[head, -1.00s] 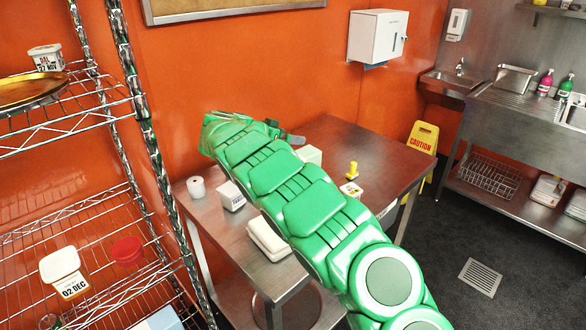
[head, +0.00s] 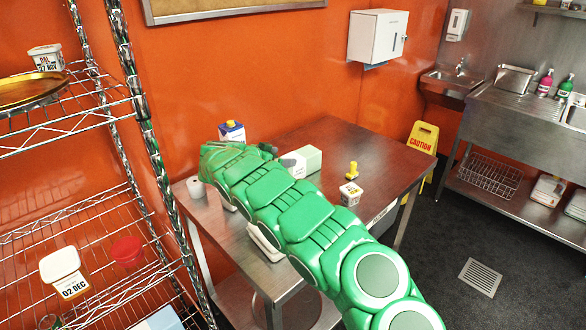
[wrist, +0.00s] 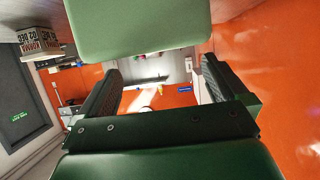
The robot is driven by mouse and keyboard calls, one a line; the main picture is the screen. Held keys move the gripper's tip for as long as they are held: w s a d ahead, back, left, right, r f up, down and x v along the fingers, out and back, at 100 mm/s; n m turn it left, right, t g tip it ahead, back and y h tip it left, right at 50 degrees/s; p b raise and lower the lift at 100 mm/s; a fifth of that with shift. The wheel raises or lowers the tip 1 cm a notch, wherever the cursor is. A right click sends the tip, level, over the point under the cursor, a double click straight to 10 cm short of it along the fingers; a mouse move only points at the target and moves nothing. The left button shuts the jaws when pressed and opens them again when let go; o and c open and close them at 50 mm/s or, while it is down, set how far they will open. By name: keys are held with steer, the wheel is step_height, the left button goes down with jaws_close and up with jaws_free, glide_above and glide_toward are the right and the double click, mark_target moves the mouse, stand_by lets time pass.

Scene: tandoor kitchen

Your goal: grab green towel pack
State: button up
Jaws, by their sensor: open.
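My gripper (head: 268,149) is mostly hidden behind my green wrist, just left of the pack in the picture. How far apart they are in depth I cannot tell. In the wrist view my gripper (wrist: 160,82) has its two dark fingers spread, with nothing held between them. I cannot make out the pack in the wrist view.
The steel table (head: 345,140) also holds a blue-and-white carton (head: 232,132), a white roll (head: 195,188), a small tub (head: 350,194) and a yellow-topped item (head: 352,170). A wire rack (head: 150,150) stands close on the left. The orange wall is behind.

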steer(key=shift+f, duration=0.4)
steer(key=x, duration=0.5)
steer(key=shift+c, duration=0.5)
steer(key=c, duration=1)
